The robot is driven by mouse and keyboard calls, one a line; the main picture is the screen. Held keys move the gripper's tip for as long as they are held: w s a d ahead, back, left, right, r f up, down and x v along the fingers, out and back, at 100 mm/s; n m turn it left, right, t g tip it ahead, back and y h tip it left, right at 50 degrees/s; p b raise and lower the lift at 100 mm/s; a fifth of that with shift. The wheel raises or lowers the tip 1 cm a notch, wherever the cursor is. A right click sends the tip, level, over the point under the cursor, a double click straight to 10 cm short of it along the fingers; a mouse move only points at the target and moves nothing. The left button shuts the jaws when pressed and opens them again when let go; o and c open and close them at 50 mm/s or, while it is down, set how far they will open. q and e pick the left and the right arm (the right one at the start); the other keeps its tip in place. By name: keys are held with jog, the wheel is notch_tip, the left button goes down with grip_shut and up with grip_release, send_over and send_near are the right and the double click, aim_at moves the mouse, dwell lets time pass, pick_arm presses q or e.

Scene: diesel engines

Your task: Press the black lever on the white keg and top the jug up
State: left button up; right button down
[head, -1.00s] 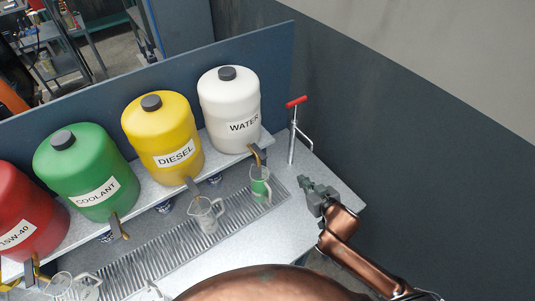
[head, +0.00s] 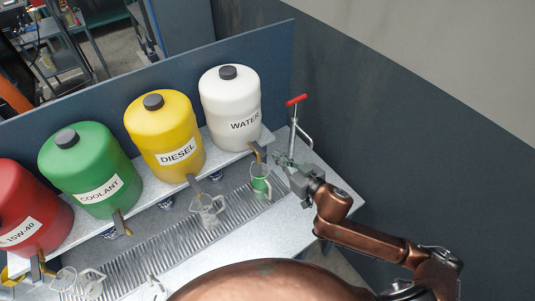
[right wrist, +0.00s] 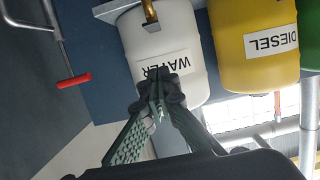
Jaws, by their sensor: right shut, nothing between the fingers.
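The white keg (head: 229,100), labelled WATER, stands at the right end of the shelf. It also shows upside down in the right wrist view (right wrist: 160,42). Its brass tap (head: 258,149) points down over a clear jug (head: 260,188) that shows green on its side or inside. The jug stands upright on the drip grate. I cannot make out the black lever clearly near the tap. My right gripper (head: 281,158) is shut and empty, just right of the tap and above the jug; its fingertips meet in the right wrist view (right wrist: 158,88). My left gripper is out of view.
Yellow DIESEL (head: 163,125), green COOLANT (head: 85,165) and red kegs (head: 25,215) stand to the left. Another clear jug (head: 207,215) is on the grate (head: 165,240). A red-handled pump (head: 294,125) stands close behind my right gripper. A dark wall is to the right.

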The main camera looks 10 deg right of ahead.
jog(key=p, duration=0.2)
send_over(260, 151)
jog(key=s+d, duration=0.2)
jog(key=s, duration=0.2)
jog(key=f, duration=0.2)
notch_tip(260, 151, down, 4)
jog(key=shift+r, duration=0.1)
notch_tip(260, 151, down, 3)
jog(key=t+b, duration=0.2)
jog(key=b, duration=0.5)
jog(key=t+y+b, duration=0.1)
jog(key=b, duration=0.6)
jog(key=shift+s+t+y, duration=0.15)
jog(key=shift+t+y, duration=0.15)
jog(key=shift+t, duration=0.1)
